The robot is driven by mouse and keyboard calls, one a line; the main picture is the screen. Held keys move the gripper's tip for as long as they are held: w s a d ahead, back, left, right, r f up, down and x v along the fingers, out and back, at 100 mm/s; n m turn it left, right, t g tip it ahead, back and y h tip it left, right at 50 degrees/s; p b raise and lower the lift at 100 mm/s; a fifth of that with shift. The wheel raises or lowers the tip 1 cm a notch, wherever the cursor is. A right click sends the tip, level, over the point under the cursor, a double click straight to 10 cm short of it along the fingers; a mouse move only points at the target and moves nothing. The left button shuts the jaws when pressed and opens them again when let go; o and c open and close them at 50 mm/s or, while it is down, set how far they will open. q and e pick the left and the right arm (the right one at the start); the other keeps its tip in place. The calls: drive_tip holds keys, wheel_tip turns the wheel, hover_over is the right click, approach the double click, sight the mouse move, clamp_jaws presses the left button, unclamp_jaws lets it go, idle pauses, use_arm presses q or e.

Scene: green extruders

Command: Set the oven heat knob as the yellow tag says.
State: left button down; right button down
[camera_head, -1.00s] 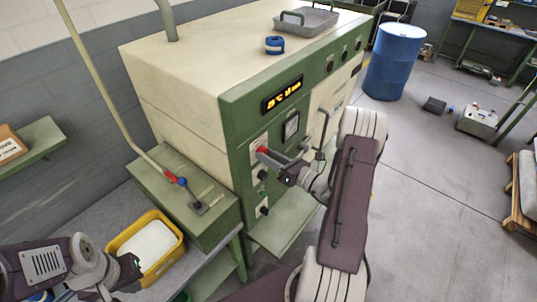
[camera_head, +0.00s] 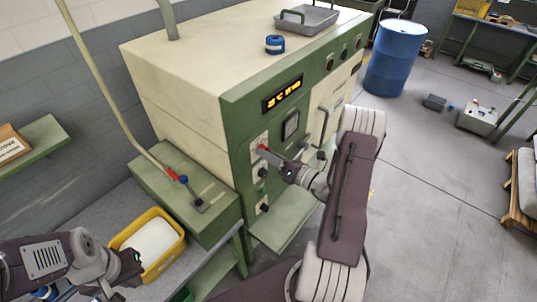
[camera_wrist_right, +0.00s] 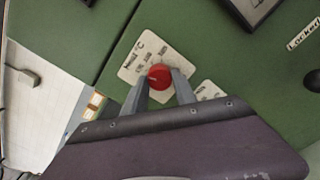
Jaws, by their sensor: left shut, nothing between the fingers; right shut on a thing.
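The oven heat knob (camera_wrist_right: 160,77) is red and round, in front of a white dial plate (camera_wrist_right: 136,59) marked with °C and numbers on the oven's green front panel. My right gripper (camera_wrist_right: 159,88) is shut on the knob, one finger on each side. In the head view the right gripper (camera_head: 273,156) reaches the knob (camera_head: 262,148) from the right. My left gripper (camera_head: 134,268) is shut and empty beside a yellow bin at the lower left. The oven's display (camera_head: 283,94) shows glowing characters too small to read. I cannot make out a yellow tag.
The cream and green oven (camera_head: 190,70) fills the middle. A blue tape roll (camera_head: 275,44) and a metal tray (camera_head: 312,19) sit on top. The yellow bin (camera_head: 176,257) holds something white. A blue drum (camera_head: 396,58) stands right; open floor lies in front.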

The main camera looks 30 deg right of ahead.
drive_tip(key=c, duration=1)
unclamp_jaws()
drive_tip(key=shift+d, duration=0.1)
drive_tip(key=b+v, duration=0.3)
drive_tip(key=v, duration=0.6)
drive_tip(key=shift+b, duration=0.3)
